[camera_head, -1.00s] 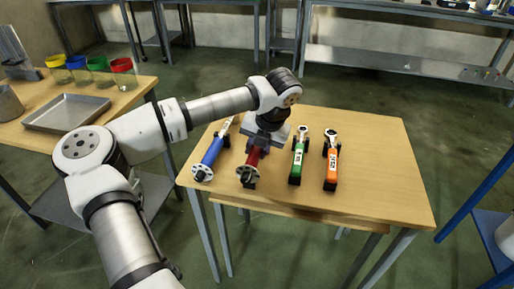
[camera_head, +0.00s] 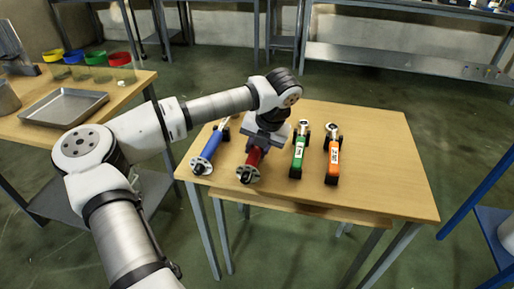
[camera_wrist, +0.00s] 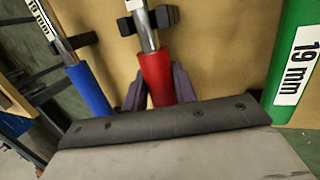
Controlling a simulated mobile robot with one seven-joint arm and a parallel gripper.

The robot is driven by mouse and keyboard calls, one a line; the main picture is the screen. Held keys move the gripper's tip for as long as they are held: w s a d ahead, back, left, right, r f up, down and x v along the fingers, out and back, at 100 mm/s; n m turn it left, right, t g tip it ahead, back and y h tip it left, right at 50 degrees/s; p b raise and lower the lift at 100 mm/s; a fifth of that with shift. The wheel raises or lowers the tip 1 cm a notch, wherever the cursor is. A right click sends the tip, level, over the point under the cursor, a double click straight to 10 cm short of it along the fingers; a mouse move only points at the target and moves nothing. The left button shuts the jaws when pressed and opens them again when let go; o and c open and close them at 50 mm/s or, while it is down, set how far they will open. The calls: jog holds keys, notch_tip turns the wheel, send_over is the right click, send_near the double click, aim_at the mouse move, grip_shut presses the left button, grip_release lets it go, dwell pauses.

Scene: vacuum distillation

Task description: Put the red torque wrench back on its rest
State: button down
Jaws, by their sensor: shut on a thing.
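The red torque wrench (camera_head: 251,160) is on the wooden table, between the blue wrench (camera_head: 208,152) and the green wrench (camera_head: 299,157). My gripper (camera_head: 257,149) is over it from above. In the wrist view my gripper (camera_wrist: 158,95) is shut on the red handle (camera_wrist: 156,76), with a finger on each side. The metal shaft runs between two black rest blocks (camera_wrist: 168,15). Whether it touches the rest or hangs just above it, I cannot tell. My wrist hides much of the wrench in the head view.
An orange wrench (camera_head: 333,158) lies right of the green one. The table's right part (camera_head: 385,160) is clear. A side table at left carries a metal tray (camera_head: 65,107) and several jars with coloured rims. A blue-framed stand (camera_head: 480,195) is at far right.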

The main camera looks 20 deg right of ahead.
jog(key=c, duration=1)
grip_release()
jog(key=shift+c, duration=0.2)
